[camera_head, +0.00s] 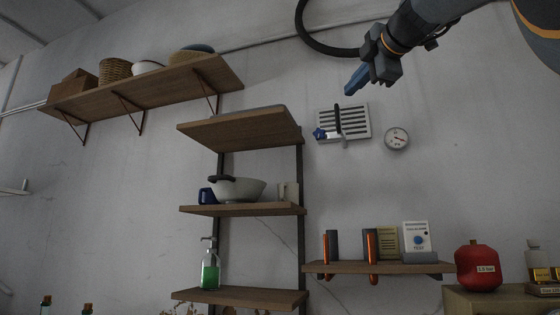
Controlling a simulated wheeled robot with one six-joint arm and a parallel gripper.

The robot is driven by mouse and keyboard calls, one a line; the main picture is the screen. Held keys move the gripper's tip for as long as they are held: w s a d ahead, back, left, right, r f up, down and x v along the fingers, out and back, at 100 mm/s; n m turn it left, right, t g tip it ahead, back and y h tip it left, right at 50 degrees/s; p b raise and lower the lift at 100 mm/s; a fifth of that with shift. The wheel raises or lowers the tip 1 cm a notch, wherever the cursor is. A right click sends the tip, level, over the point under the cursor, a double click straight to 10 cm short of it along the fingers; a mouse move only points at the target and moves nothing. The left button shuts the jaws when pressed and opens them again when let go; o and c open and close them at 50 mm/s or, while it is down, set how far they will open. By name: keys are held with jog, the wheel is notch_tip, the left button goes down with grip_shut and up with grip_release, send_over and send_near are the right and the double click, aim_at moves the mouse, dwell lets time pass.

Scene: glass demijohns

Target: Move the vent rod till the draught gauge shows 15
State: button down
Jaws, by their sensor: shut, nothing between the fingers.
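A white vent (357,121) with dark slats is fixed to the wall, right of the shelves. A dark upright rod (337,119) crosses its left part, and a blue knob (319,134) on a pale bar shows at its lower left. I cannot tell for sure which of these is the vent rod. The round white draught gauge (397,138) hangs just right of the vent. Its reddish needle shows, but its numbers are too small to read. My gripper (349,92) has blue fingers, shut and empty. In the picture it is just above the vent, apart from the rod.
Wooden shelves (246,210) stand left of the vent, with a bowl (240,189) and a green bottle (210,273). A lower shelf (345,267) below the vent holds orange-handled tools and boxes. A red container (478,268) is at right. The wall around the gauge is clear.

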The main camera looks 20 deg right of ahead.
jog(key=p, duration=0.7)
send_near(338, 118)
jog(key=w+a+r, duration=0.1)
jog(key=w+a, duration=0.2)
jog(key=w, duration=0.2)
jog(key=shift+w+d+r+p, duration=0.1)
jog(key=shift+w+d+p, duration=0.45)
jog(key=shift+w+d, duration=0.3)
jog(key=shift+s, duration=0.1)
